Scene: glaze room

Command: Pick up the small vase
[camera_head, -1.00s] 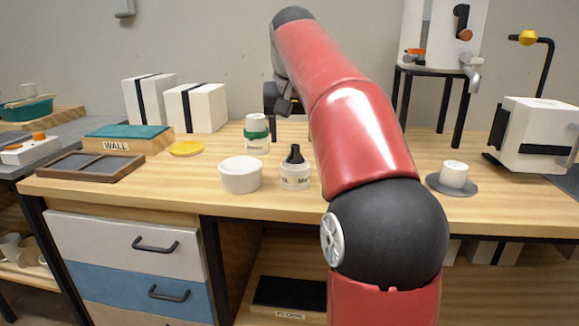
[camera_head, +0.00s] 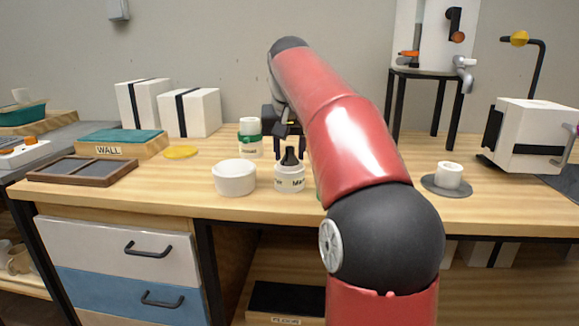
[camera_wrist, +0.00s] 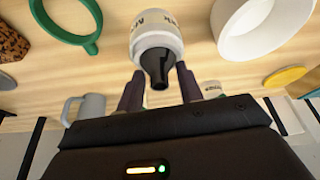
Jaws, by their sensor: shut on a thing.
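A small white labelled bottle (camera_head: 289,180) with a black tapered neck stands on the wooden bench. It also shows in the wrist view (camera_wrist: 155,42), where part of its lettering can be read as "MA". My gripper (camera_head: 289,152) is at its top, with one dark finger on each side of the black neck, shut on it; both fingers show in the wrist view (camera_wrist: 159,90). The bottle looks upright, with its base at bench level. No vase shape stands out clearly; a small white pot (camera_head: 449,172) sits on a grey disc at right, away from my gripper.
A white bowl (camera_head: 235,178) stands close left of the bottle. A white jar with a green band (camera_head: 250,140) is behind. A green ring (camera_wrist: 92,42) and a grey mug (camera_wrist: 88,108) are near in the wrist view. Bare bench lies right of my arm, before the grey disc (camera_head: 431,188).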

